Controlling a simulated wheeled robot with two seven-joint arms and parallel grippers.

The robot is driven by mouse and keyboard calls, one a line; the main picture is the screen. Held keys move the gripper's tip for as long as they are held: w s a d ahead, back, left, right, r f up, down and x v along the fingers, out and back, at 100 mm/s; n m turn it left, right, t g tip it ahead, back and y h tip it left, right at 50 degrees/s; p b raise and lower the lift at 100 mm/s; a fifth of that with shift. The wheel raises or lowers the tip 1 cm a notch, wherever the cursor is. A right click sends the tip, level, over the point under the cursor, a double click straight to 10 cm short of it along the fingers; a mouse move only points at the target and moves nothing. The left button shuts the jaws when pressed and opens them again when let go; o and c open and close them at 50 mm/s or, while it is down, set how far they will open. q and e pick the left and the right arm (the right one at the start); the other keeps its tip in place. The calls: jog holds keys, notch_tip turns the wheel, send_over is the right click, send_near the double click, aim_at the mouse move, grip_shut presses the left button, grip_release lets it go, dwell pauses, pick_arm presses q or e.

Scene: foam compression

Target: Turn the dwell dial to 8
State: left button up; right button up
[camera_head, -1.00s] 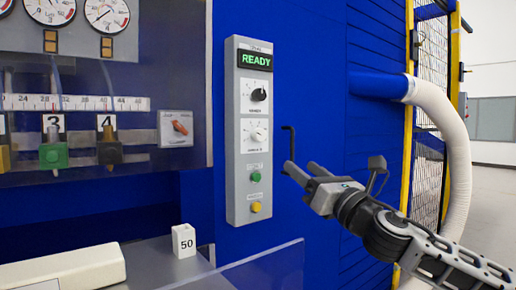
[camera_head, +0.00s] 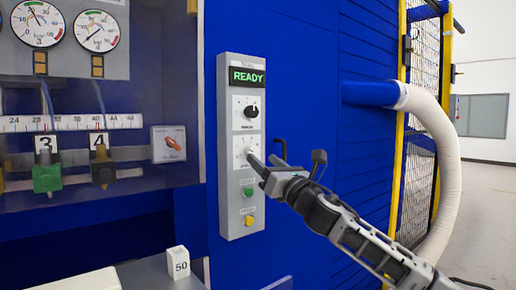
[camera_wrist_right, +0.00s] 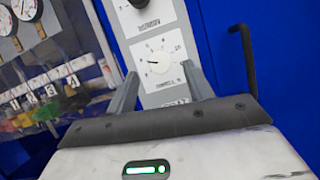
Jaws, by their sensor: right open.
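The grey control panel (camera_head: 240,225) on the blue wall carries two dials under a green READY display. The lower dial (camera_head: 241,147) has a white knob on a white plate, and its small label is hard to read. It also shows in the right wrist view (camera_wrist_right: 159,62), its pointer toward the left. The upper dial (camera_head: 251,111) has a black knob. My right gripper (camera_head: 262,163) is open at the lower dial, partly covering it in the head view. In the wrist view its fingers (camera_wrist_right: 162,80) flank the white knob; contact cannot be told. My left gripper is not in view.
Below the dials are a green button (camera_head: 249,191) and a yellow button (camera_head: 248,220). A black hooked handle (camera_wrist_right: 245,60) juts out right of the panel. A clear guard with gauges stands left; a white hose (camera_head: 450,170) curves at the right.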

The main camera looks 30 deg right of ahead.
aim_at(254, 151)
jog(key=x, duration=0.2)
jog(key=shift+w+r, duration=0.25)
jog(key=shift+w+r+p, duration=0.1)
jog(key=shift+w+p, duration=0.25)
jog(key=shift+w, duration=0.25)
jog(key=c, duration=1)
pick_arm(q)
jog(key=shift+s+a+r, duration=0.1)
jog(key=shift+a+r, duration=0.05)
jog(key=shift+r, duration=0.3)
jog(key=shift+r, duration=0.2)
pick_arm(e)
jog(key=shift+m, duration=0.4)
